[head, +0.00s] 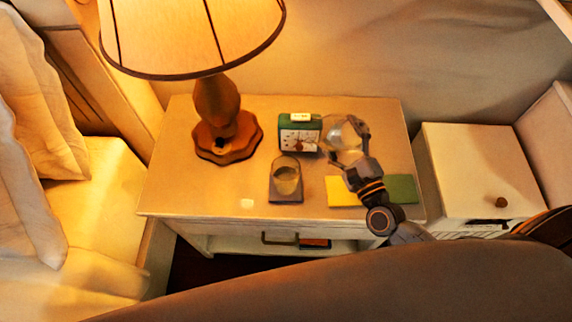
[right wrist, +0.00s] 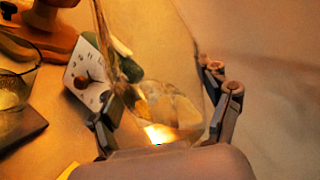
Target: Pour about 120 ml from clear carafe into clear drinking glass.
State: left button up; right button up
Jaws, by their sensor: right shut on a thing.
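The clear carafe (head: 343,134) is in my right gripper (head: 345,147), over the back right of the nightstand. The right wrist view shows the carafe (right wrist: 160,75) between the two fingers of my right gripper (right wrist: 165,108), with a bright, pale patch low in it that looks like liquid. I cannot tell its exact tilt. The clear drinking glass (head: 287,176) stands on a dark coaster (head: 286,197), left of the carafe and apart from it. The glass also shows at the left of the right wrist view (right wrist: 14,82). I cannot tell how much is in it. My left gripper is out of view.
A green clock (head: 299,133) stands behind the glass, close to the carafe. A lamp with a wooden base (head: 226,138) stands at the left of the nightstand (head: 180,190). A yellow and green flat item (head: 402,188) lies under my right arm. The front left top is mostly clear.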

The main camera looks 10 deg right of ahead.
aim_at(338, 122)
jog(key=r+m+p, duration=0.1)
jog(key=r+m, duration=0.1)
jog(key=a+r+m+p, duration=0.1)
jog(key=r+m+p, duration=0.1)
jog(key=m, duration=0.1)
jog(key=r+m+h+p, duration=0.1)
jog(key=r+m, duration=0.1)
jog(key=shift+s+a+r+m+p, duration=0.1)
jog(key=shift+s+a+m+p, duration=0.1)
jog(key=shift+a+m+p, duration=0.15)
jog(key=shift+f+m+g+b, duration=0.3)
jog(key=shift+f+m+b, duration=0.2)
jog(key=shift+m+b, duration=0.05)
jog(key=shift+a+f+m+b, duration=0.15)
jog(key=shift+m, duration=0.55)
jog(key=shift+a+f+m+b, duration=0.15)
jog(key=shift+m, duration=0.55)
jog(key=shift+s, duration=0.1)
